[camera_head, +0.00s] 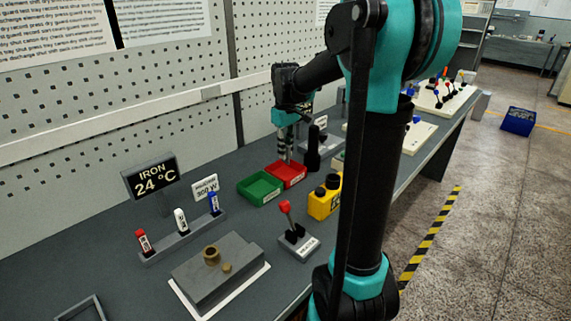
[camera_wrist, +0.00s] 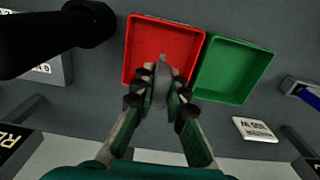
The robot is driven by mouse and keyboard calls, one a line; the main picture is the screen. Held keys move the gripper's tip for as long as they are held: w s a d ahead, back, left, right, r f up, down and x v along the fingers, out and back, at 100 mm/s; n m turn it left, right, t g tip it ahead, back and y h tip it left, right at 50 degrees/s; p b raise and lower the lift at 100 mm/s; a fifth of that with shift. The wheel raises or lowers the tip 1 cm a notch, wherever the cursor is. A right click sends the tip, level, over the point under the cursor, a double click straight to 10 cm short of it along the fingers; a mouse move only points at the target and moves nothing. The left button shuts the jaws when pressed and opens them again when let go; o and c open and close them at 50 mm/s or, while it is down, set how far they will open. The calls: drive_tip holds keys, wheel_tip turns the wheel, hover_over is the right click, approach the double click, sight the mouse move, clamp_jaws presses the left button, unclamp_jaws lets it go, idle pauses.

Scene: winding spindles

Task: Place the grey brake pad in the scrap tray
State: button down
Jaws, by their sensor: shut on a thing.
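My gripper (camera_wrist: 161,88) is shut on the grey brake pad (camera_wrist: 161,72), a small grey piece upright between the fingertips in the wrist view. Behind it in that view is an open red tray (camera_wrist: 143,38), which looks empty. In the head view my gripper (camera_head: 285,153) points down at the back edge of the red tray (camera_head: 294,176). I cannot read a label that tells which tray is for scrap. The pad is too small to make out in the head view.
A green tray (camera_head: 261,188) stands beside the red one. A rack with small tubes, a red-knobbed lever (camera_head: 291,229) and a grey block (camera_head: 219,275) are nearer.

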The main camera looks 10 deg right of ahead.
sight(286, 163)
drive_tip(key=shift+f, duration=2.6)
drive_tip(key=shift+f, duration=0.1)
drive_tip(key=c, duration=1.5)
unclamp_jaws()
drive_tip(key=shift+c, duration=0.2)
wheel_tip(286, 163, up, 12)
drive_tip(key=shift+r, duration=0.15)
